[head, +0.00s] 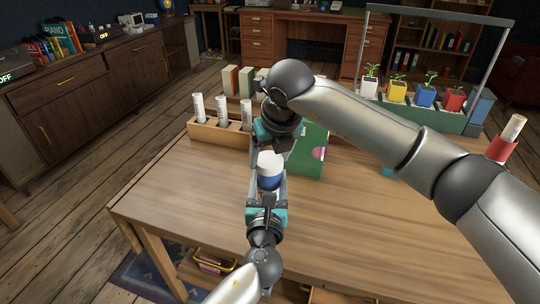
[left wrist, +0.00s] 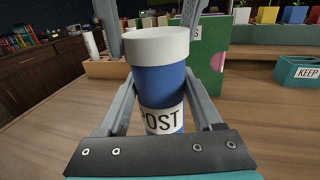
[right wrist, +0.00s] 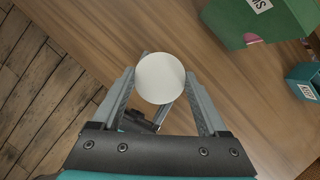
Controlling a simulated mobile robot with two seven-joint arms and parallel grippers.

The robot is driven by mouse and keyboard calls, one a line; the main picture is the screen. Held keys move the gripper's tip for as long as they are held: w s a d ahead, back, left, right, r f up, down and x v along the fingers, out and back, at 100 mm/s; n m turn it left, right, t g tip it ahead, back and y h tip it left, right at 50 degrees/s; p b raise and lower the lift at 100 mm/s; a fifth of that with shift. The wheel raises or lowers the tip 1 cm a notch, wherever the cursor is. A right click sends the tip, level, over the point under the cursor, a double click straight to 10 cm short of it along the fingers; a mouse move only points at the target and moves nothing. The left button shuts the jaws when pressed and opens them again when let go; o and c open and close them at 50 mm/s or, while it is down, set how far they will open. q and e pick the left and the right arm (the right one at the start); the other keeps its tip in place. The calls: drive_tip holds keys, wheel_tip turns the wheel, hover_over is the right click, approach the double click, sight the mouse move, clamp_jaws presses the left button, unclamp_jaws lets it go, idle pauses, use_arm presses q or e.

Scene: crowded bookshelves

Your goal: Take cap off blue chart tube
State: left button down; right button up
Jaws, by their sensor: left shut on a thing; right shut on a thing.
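The blue chart tube (head: 268,181) stands upright above the table, with a white label partly reading "OST" in the left wrist view (left wrist: 160,88). Its white cap (head: 269,163) sits on top, and the left wrist view (left wrist: 156,42) shows no gap between them. My left gripper (head: 267,188) is shut on the tube's body from the near side. My right gripper (head: 270,152) reaches in from the far side and is shut on the cap, one finger at each side. The right wrist view shows the cap's round top (right wrist: 160,78) between its fingertips.
A wooden rack (head: 207,134) with several white rolls stands at the back left. A green box (head: 312,150) stands close behind the tube. A planter with several coloured pots (head: 425,97) is at the back right. A red holder (head: 500,150) contains a roll. The front tabletop is clear.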

sight(270, 160)
drive_tip(key=shift+r, duration=0.15)
drive_tip(key=shift+r, duration=0.95)
drive_tip(key=shift+r, duration=2)
use_arm(q)
unclamp_jaws()
drive_tip(key=shift+s, duration=0.1)
